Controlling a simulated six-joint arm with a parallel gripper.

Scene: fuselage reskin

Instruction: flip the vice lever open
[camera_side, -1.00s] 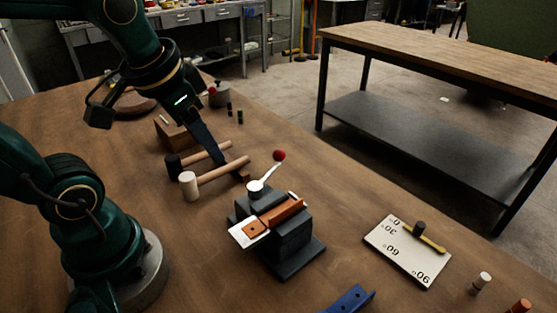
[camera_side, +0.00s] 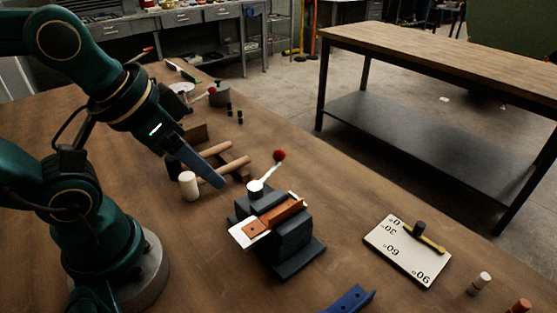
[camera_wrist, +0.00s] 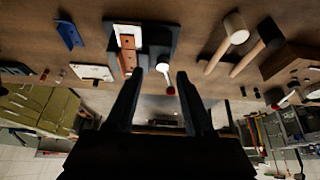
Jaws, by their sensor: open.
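The vice (camera_side: 288,243) is a dark grey block on a base plate, in the middle of the side view. It holds an orange-brown piece (camera_side: 282,214) and a whitish plate (camera_side: 246,232). Its lever (camera_side: 267,179) is silver with a red ball knob (camera_side: 279,155), tilted up and to the right. In the wrist view the vice (camera_wrist: 145,40) is upside down at the top, and the red knob (camera_wrist: 171,91) shows between the fingers. My gripper (camera_side: 221,184) points down and right, left of the lever and apart from it. In the wrist view my gripper (camera_wrist: 158,78) is open and empty.
Two mallets (camera_side: 189,185) lie left of the vice, close under my gripper. An angle plate (camera_side: 408,250) lies to the right, and a blue bracket (camera_side: 350,300) lies at the front. Bare table lies between the vice and the angle plate.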

